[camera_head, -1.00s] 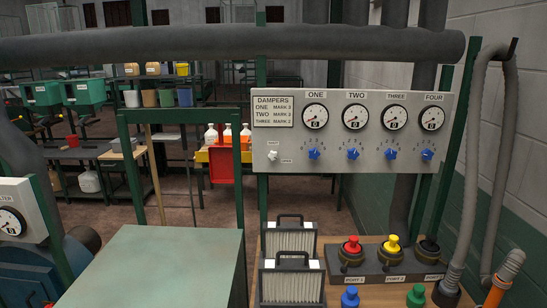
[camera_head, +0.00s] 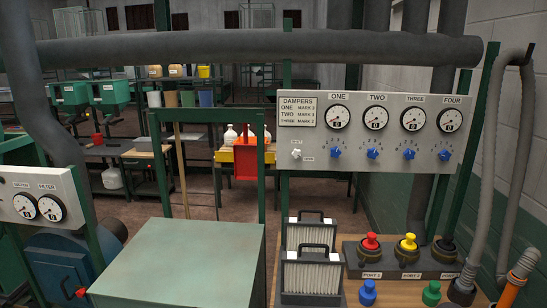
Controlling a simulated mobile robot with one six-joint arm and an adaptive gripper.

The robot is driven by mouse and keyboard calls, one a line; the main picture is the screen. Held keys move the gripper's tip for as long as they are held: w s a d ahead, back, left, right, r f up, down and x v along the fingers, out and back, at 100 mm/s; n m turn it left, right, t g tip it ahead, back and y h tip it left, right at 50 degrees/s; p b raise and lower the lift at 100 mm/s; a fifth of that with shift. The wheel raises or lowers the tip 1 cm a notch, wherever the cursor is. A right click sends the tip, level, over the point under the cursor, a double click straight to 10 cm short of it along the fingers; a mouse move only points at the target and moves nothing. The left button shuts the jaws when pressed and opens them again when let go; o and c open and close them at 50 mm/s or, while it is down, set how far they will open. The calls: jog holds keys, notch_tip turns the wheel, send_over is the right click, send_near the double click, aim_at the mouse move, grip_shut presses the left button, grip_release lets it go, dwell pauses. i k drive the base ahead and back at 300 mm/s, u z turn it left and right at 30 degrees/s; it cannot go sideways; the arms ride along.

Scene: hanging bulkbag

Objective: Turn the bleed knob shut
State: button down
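A small white knob (camera_head: 296,153) sits at the lower left of the grey damper panel (camera_head: 375,180), under the printed damper card. It is the only white knob there and looks like the bleed knob. Tiny labels stand above it and to its lower right, too small to read surely now. Which way the knob points is too small to tell. Nothing touches it. My gripper is not in view.
Several blue knobs (camera_head: 335,153) and gauges (camera_head: 376,118) run along the panel. Below stand black-framed filters (camera_head: 312,275) and a bench with capped ports (camera_head: 370,245). A green-topped box (camera_head: 185,265) fills the front middle. A grey pipe (camera_head: 250,48) crosses above. A hose (camera_head: 510,150) hangs right.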

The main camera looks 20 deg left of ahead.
aim_at(296, 153)
jog(key=u, duration=0.9)
jog(key=k, duration=0.9)
jog(key=z, duration=0.05)
jog(key=i, duration=0.7)
jog(key=u, duration=0.05)
